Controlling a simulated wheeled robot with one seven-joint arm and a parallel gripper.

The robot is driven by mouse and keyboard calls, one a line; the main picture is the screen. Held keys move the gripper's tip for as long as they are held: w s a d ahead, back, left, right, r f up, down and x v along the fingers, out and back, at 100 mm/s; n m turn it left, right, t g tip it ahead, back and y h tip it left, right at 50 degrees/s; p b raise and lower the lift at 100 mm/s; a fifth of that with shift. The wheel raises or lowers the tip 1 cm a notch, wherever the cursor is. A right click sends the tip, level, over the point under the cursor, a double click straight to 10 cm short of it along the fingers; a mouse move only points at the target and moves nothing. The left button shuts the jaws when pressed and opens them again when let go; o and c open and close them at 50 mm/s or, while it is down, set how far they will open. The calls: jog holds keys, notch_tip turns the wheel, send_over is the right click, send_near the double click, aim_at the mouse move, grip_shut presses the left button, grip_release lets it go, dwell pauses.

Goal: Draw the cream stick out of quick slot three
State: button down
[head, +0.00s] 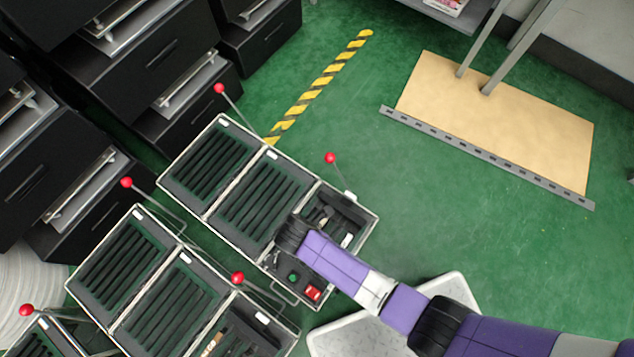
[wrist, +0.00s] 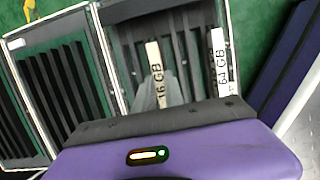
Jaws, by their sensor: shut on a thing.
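A cream stick marked "16 GB" (wrist: 155,62) stands in a dark slotted compartment in the wrist view. The grey fingers of my gripper (wrist: 170,92) are at its lower part, shut on it. Its lower end is hidden, and I cannot tell how deep it sits or the slot's number. A whiter stick marked "64 GB" (wrist: 219,62) is to the right, apart from the fingers. In the head view my gripper and the held stick are hidden under my wrist, over the right-hand compartment of the upper case (head: 372,222).
A red-knobbed lever (head: 330,158) rises behind that compartment. Other levers (head: 219,89) and a second slotted case (head: 70,285) stand to the left. A red switch (head: 313,293) lies near my wrist. Green floor (head: 440,215) is clear to the right.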

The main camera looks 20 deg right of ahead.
jog(key=shift+r, duration=0.1)
dwell(0.3)
jog(key=shift+r+p, duration=1.55)
jog(key=shift+p, duration=0.35)
jog(key=shift+r, duration=0.15)
